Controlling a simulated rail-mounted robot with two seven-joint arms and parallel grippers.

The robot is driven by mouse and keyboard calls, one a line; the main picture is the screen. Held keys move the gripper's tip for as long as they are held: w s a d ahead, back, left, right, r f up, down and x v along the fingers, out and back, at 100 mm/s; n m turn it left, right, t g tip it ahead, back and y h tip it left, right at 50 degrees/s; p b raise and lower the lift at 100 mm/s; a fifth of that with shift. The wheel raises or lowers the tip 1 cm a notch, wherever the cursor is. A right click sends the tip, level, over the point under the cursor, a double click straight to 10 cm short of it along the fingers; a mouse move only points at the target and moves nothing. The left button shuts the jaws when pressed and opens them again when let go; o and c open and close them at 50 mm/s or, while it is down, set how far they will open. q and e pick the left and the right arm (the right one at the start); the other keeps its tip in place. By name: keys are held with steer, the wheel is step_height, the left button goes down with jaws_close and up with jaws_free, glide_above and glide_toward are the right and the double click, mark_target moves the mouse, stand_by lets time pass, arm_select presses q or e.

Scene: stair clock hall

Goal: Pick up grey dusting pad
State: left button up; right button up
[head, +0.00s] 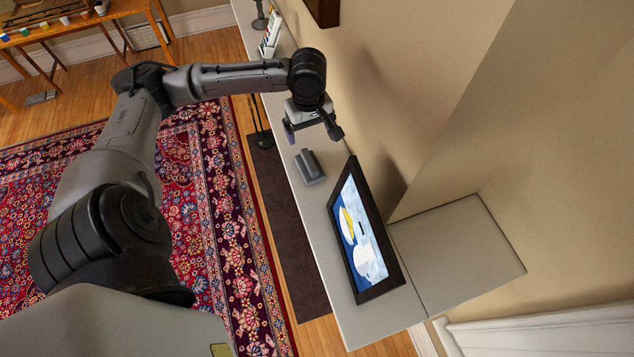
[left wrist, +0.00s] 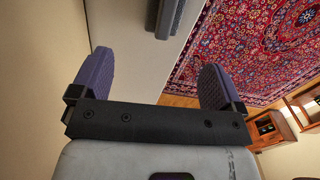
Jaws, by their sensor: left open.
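The grey dusting pad (head: 310,166) lies on the narrow pale ledge (head: 327,230) along the wall, just beyond a framed picture. It also shows in the left wrist view (left wrist: 169,15), cut off by the top edge. My left gripper (head: 311,137) is open and empty above the ledge, a little farther along it than the pad. In the left wrist view its two purple-grey fingers (left wrist: 156,84) are spread wide, with the pad ahead of them and apart from them. My right gripper is not in view.
The framed picture (head: 362,232) with a white bird stands on the ledge close to the pad. A lower pale block (head: 458,253) adjoins the ledge. The wall runs along one side. A patterned red rug (head: 210,165) and a dark runner (head: 285,240) cover the floor.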

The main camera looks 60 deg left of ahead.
mark_target(308, 159)
arm_select(q)
steer(key=f, duration=0.5)
steer(key=f+p, duration=0.1)
steer(key=f, duration=0.2)
steer(key=shift+s+d+f, duration=0.1)
steer(key=shift+d+f, duration=0.15)
steer(key=shift+s+f+p, duration=0.15)
steer(key=shift+f+p, duration=0.15)
steer(key=shift+f, duration=0.2)
steer(key=f, duration=0.3)
steer(key=shift+s+f+p, duration=0.1)
steer(key=shift+s+p, duration=0.1)
steer(key=shift+p, duration=0.15)
steer(key=shift+f, duration=0.5)
steer(key=shift+c, duration=0.2)
steer(key=c, duration=1)
step_height(308, 159, up, 9)
steer(key=shift+f+b, duration=0.1)
steer(key=shift+b, duration=0.55)
steer(key=shift+r, duration=0.65)
